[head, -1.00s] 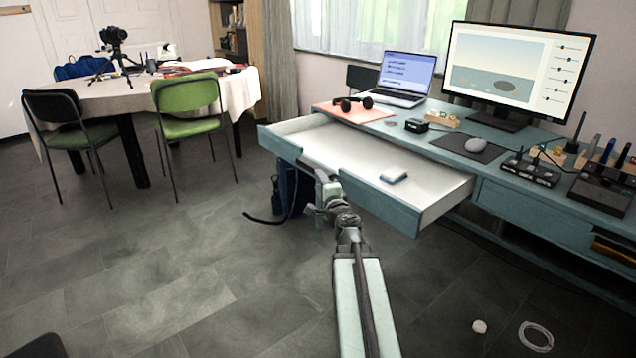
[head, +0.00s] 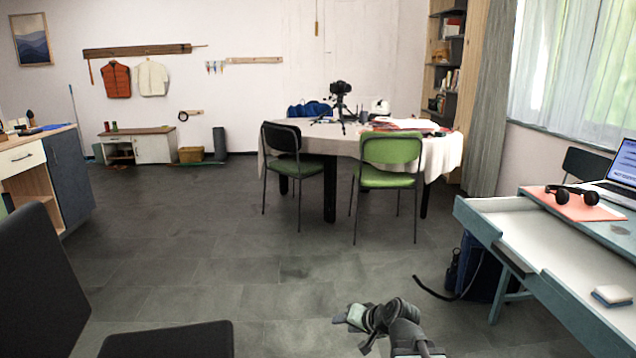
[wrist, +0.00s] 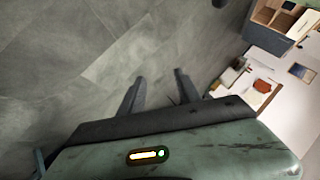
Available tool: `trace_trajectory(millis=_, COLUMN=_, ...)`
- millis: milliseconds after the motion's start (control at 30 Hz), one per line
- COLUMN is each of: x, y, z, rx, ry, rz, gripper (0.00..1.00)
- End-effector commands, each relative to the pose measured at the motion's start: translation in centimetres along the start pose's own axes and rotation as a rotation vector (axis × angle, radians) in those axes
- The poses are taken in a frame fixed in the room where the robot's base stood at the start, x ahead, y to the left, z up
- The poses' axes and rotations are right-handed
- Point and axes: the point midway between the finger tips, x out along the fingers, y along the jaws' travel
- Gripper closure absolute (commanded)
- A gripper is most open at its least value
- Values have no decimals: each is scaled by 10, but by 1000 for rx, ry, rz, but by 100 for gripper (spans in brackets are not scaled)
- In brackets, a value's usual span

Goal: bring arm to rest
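My gripper (wrist: 158,90) points over the grey floor in the wrist view. Its two dark fingers stand apart with nothing between them. In the head view my folded arm (head: 395,325) shows low at the bottom, right of centre, in front of bare floor. It is left of the desk and clear of it. The fingers are hard to make out there.
The blue desk (head: 618,235) is at right with its drawer (head: 535,240) pulled out and a small box (head: 612,295) inside. A round table (head: 440,160) with green chairs (head: 390,175) stands ahead. A dark chair (head: 45,280) is at near left. Floor between is clear.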

Motion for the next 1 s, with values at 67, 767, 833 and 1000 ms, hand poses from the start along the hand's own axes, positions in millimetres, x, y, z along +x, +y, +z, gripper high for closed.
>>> trace_trajectory(millis=67, x=0, y=20, z=42, rx=-109, ry=-161, rz=134, gripper=60)
trace_trajectory(millis=767, x=-168, y=41, z=54, rx=-212, ry=-606, rz=566, gripper=60)
trace_trajectory(millis=833, x=-190, y=22, z=38, rx=-212, ry=-606, rz=565, gripper=60)
trace_trajectory(millis=1000, x=-246, y=-24, z=-1, rx=-212, ry=-606, rz=565, gripper=60)
